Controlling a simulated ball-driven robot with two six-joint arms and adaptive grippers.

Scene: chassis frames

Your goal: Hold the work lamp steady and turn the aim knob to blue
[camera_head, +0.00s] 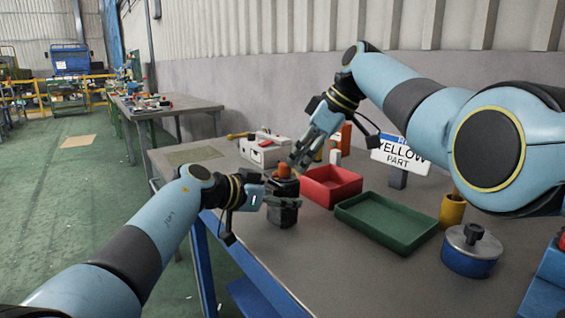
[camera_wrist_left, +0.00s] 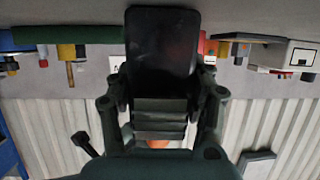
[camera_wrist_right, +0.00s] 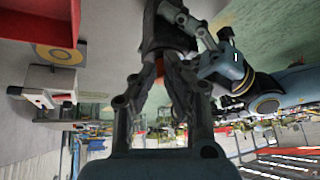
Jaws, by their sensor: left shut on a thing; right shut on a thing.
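The work lamp (camera_head: 284,214) is a dark, blocky body standing upright near the table's front left edge. Its orange aim knob (camera_head: 284,171) is on top. My left gripper (camera_head: 284,196) is shut around the lamp body from the left; the black body (camera_wrist_left: 162,50) fills its jaws in the left wrist view. My right gripper (camera_head: 296,163) comes down from the upper right and is shut on the knob, which shows orange (camera_wrist_right: 159,70) between its fingers in the right wrist view. Fingers hide much of the knob, and I cannot tell which colour it points at.
A red tray (camera_head: 332,198) and a green tray (camera_head: 388,238) lie right of the lamp. A blue lidded pot (camera_head: 470,262), a yellow cylinder (camera_head: 452,211) and a "YELLOW PART" sign (camera_head: 400,154) stand further right. A white box (camera_head: 264,152) stands behind.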

